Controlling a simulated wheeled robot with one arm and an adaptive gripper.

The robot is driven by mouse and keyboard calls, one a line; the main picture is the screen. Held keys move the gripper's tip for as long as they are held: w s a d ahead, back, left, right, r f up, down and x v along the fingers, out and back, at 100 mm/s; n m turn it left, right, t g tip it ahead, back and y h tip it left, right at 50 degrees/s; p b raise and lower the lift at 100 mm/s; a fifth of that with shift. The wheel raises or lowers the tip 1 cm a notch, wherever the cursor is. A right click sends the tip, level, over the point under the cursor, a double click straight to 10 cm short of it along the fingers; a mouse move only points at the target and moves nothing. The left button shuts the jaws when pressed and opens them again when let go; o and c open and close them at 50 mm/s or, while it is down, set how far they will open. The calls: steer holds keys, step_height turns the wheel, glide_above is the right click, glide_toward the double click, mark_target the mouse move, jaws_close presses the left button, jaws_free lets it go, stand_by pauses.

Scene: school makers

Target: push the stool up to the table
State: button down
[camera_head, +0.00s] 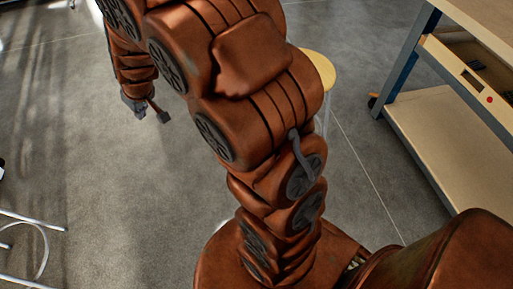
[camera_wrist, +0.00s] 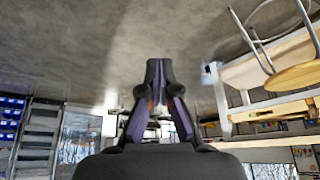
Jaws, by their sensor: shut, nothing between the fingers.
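A stool with a round yellow wooden seat (camera_head: 322,70) stands on the floor behind my arm in the head view. My arm hides much of its seat and legs. The table (camera_head: 397,72), with a pale top, grey-blue legs and a lower shelf, is to its right, with a strip of floor between them. My gripper (camera_head: 149,109) is shut and empty at the upper left, well left of the stool. The wrist view looks upside down. It shows my gripper (camera_wrist: 157,72) in the middle and a stool seat (camera_wrist: 294,78) with metal legs at the right, in front of the table (camera_wrist: 262,112).
Open grey floor (camera_head: 110,190) lies left of my arm. White metal tubing (camera_head: 35,225) stands at the lower left edge. The table's lower shelf (camera_head: 445,130) is bare where it shows. Blue bins (camera_wrist: 10,125) show at the left in the wrist view.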

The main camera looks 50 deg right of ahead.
steer(key=w+d+f+t+h+b, duration=0.25)
steer(key=w+d+f+b, duration=0.35)
steer(key=w+f, duration=0.5)
steer(key=w+d+f+t+h+b, duration=0.1)
steer(key=w+d+f+h+b, duration=0.2)
steer(key=w+d+f, duration=0.7)
steer(key=s+d+f+h+b, duration=0.1)
steer(key=d+f+h+b, duration=0.15)
steer(key=d+f, duration=0.45)
steer(key=s+d+f+h+b, duration=0.15)
steer(key=f+b, duration=0.25)
steer(key=f, duration=0.8)
steer(key=s+d+f+g+h+b, duration=0.3)
steer(key=s+d+f+h+b, duration=0.15)
steer(key=s+f, duration=0.6)
steer(key=s+d+f+g+h+b, duration=0.2)
steer(key=s+d+f+h+b, duration=0.45)
steer(key=f, duration=0.65)
steer(key=s+d+y+b, duration=0.2)
steer(key=d, duration=1)
steer(key=shift+s+r+n+g, duration=0.15)
steer(key=shift+s+n+g, duration=0.15)
steer(key=shift+s+g, duration=0.1)
